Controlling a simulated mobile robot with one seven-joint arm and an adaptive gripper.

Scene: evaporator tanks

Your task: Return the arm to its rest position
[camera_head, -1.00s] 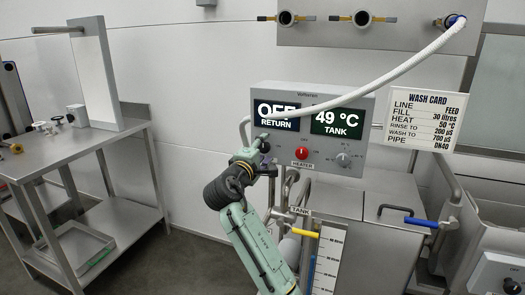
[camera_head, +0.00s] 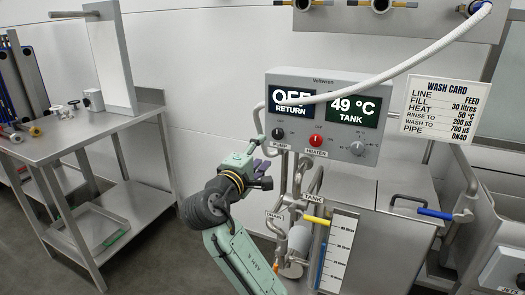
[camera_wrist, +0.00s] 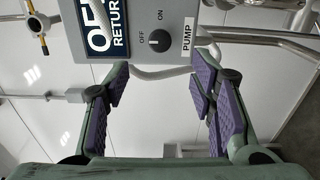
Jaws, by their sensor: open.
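My green arm reaches up from the bottom of the head view. My gripper (camera_head: 257,167) is in front of the left side of the control box (camera_head: 318,125), below the pump knob (camera_head: 277,134). In the wrist view my gripper (camera_wrist: 158,95) shows two purple-padded fingers spread wide with nothing between them. Beyond the fingers are the black pump knob (camera_wrist: 160,40), with its pointer away from ON, and part of the RETURN display (camera_wrist: 103,25). The head view reads OFF for RETURN and 49 °C on the tank display (camera_head: 354,110).
A yellow-handled tank valve (camera_head: 316,220) and a level scale (camera_head: 340,250) stand right of my arm. A white hose (camera_head: 420,65) arcs above the box. A steel table (camera_head: 75,140) with fittings stands left, with open floor between. A wash card (camera_head: 439,110) hangs right.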

